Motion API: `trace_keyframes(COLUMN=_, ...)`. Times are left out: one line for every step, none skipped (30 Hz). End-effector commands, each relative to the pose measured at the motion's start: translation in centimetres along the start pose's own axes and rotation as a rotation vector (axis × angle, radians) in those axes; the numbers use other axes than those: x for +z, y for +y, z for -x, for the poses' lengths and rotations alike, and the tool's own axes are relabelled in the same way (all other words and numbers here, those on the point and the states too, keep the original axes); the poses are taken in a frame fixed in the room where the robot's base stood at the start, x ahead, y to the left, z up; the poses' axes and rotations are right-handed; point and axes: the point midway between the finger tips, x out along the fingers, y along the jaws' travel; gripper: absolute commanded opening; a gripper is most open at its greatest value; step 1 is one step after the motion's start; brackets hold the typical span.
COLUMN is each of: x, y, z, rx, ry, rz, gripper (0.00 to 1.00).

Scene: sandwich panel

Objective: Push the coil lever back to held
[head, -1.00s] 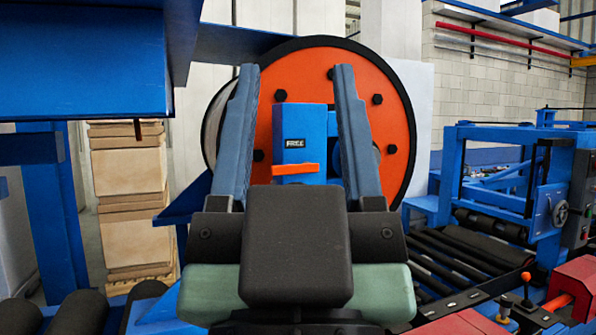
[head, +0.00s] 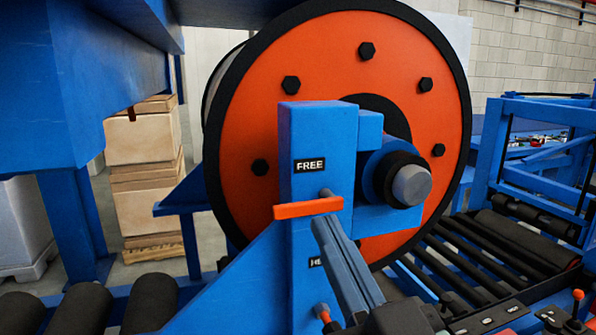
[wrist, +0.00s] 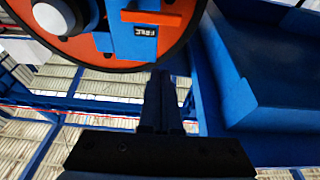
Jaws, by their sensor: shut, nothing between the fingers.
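The coil lever, an orange bar (head: 308,208), sticks out roughly level from a blue post (head: 303,135) in front of the big orange coil reel (head: 330,55). It sits just below a black FREE label (head: 309,165). A second label (head: 315,262) starting with "H" is lower on the post, partly hidden by my gripper. My gripper (head: 322,224) is shut and empty, its fingertips just under the lever's right part; I cannot tell whether they touch. In the wrist view the lever (wrist: 150,17) and label appear upside down, above and apart from my fingers (wrist: 160,76).
A grey-tipped hub (head: 411,185) juts out right of the post. A blue overhead structure (head: 95,80) fills the upper left. Roller beds lie at lower left (head: 75,312) and right (head: 460,255). Stacked boxes (head: 145,175) stand behind.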

Motion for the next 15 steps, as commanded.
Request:
trace_keyframes(x=0.0, y=0.07, z=0.08, rx=-0.003, ry=-0.004, rz=-0.004, gripper=0.0)
trace_keyframes(x=0.05, y=0.07, z=0.11, rx=-0.004, ry=-0.005, rz=-0.005, gripper=0.0)
trace_keyframes(x=0.1, y=0.06, z=0.14, rx=-0.006, ry=-0.005, rz=-0.006, gripper=0.0)
trace_keyframes(x=0.13, y=0.05, z=0.16, rx=-0.007, ry=-0.006, rz=-0.006, gripper=0.0)
trace_keyframes(x=0.14, y=0.04, z=0.16, rx=-0.007, ry=-0.005, rz=-0.006, gripper=0.0)
trace_keyframes(x=0.15, y=0.03, z=0.16, rx=-0.007, ry=-0.005, rz=-0.006, gripper=0.0)
trace_keyframes(x=0.15, y=0.03, z=0.15, rx=-0.007, ry=-0.005, rz=-0.006, gripper=0.0)
trace_keyframes(x=0.14, y=0.02, z=0.15, rx=-0.007, ry=-0.005, rz=-0.006, gripper=0.0)
trace_keyframes(x=0.14, y=0.02, z=0.15, rx=-0.007, ry=-0.005, rz=-0.006, gripper=0.0)
trace_keyframes(x=0.13, y=0.02, z=0.14, rx=-0.007, ry=-0.005, rz=-0.006, gripper=0.0)
trace_keyframes(x=0.12, y=0.01, z=0.12, rx=-0.007, ry=-0.004, rz=-0.006, gripper=0.0)
trace_keyframes(x=0.09, y=0.01, z=0.04, rx=-0.007, ry=-0.004, rz=-0.006, gripper=0.0)
trace_keyframes(x=0.05, y=0.0, z=-0.08, rx=-0.007, ry=-0.005, rz=-0.006, gripper=0.0)
trace_keyframes(x=0.02, y=0.0, z=-0.25, rx=-0.008, ry=-0.005, rz=-0.007, gripper=0.0)
trace_keyframes(x=-0.06, y=-0.02, z=-0.59, rx=-0.008, ry=-0.005, rz=-0.007, gripper=0.0)
